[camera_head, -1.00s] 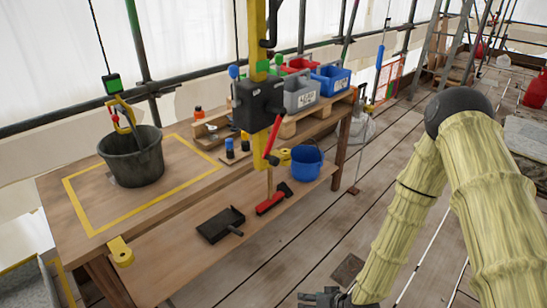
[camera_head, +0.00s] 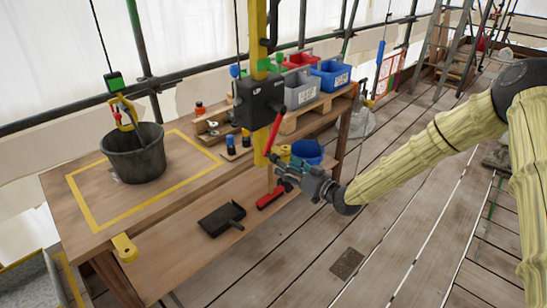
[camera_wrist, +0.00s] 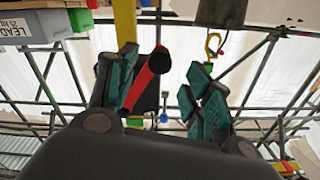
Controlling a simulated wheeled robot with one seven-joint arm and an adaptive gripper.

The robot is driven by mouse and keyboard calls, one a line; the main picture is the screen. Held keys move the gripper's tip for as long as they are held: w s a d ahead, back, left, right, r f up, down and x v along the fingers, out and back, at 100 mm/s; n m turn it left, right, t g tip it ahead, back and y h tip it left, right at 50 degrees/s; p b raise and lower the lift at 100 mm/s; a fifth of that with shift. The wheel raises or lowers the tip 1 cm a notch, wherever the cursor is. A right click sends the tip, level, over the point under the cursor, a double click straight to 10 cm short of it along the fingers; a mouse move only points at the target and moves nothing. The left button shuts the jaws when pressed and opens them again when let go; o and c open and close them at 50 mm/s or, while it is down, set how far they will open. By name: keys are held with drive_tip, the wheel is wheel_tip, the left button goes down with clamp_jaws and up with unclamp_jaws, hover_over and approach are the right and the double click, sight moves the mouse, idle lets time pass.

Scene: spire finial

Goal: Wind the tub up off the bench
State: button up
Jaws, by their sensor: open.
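The tub (camera_head: 136,160), a dark grey bucket, stands upright on the bench (camera_head: 90,188) inside a yellow outlined rectangle. A yellow hook (camera_head: 124,112) under a green block hangs on a cable at its rim; I cannot tell whether it is latched on the tub's handle. A black winch box (camera_head: 259,102) sits on a yellow post, with a red crank handle (camera_head: 273,131) on its front. My gripper (camera_head: 279,172) is open just below the crank's lower end. In the wrist view the red crank handle (camera_wrist: 139,82) shows between my open gripper's fingers (camera_wrist: 163,92), nearer the left one; contact is unclear.
A blue bucket (camera_head: 307,153), a red brush (camera_head: 269,198) and a black dustpan (camera_head: 222,218) are on the lower shelf, near my gripper. Grey, red and blue bins (camera_head: 330,73) stand behind the winch.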

sight(273, 158)
drive_tip(key=shift+p+x, duration=0.8)
drive_tip(key=shift+x, duration=2.75)
drive_tip(key=shift+c, duration=0.4)
clamp_jaws()
